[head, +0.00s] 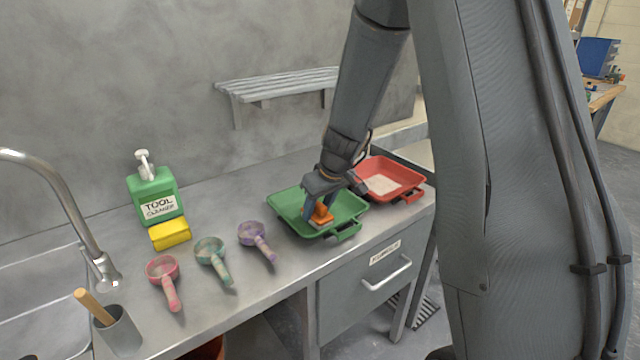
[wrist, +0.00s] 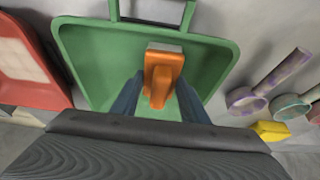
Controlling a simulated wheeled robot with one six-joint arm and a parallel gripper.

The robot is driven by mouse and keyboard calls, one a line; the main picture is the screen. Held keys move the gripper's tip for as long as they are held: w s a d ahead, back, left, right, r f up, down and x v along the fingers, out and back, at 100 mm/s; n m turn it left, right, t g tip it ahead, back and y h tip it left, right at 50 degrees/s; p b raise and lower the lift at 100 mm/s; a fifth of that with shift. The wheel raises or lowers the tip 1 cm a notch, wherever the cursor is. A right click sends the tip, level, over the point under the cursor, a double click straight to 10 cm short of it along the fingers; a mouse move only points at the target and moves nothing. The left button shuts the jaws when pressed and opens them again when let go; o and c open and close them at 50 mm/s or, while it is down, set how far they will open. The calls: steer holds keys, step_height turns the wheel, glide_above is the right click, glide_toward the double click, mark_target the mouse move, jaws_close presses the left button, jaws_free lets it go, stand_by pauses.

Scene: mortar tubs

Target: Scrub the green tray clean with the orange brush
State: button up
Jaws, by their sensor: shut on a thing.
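The green tray (head: 289,207) sits on the steel counter, with its handle toward the front edge. It also shows in the wrist view (wrist: 100,60), where the visible part of its floor looks plain green. The orange brush (head: 322,215) is inside the tray, near its front side. In the wrist view the brush (wrist: 163,75) stands between my two fingers, with a pale block at its far end. My gripper (head: 323,203) is shut on the brush and reaches down into the tray. Whether the bristles touch the tray floor is hidden.
A red tray (head: 408,183) with pale residue stands close on the right. Pink (head: 163,268), teal (head: 212,254) and purple (head: 253,235) scoops lie to the left. Behind them are a yellow sponge (head: 171,234) and a green cleaner bottle (head: 153,193). A sink tap (head: 75,215) is at far left.

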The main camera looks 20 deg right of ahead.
mark_target(319, 202)
steer(key=shift+w+d+r, duration=0.1)
steer(key=shift+d+r, duration=0.1)
steer(key=shift+d, duration=0.15)
step_height(319, 202, up, 3)
steer(key=shift+f+p, duration=0.1)
steer(key=shift+p, duration=0.85)
steer(key=shift+r+p, duration=1.95)
steer(key=shift+r, duration=0.6)
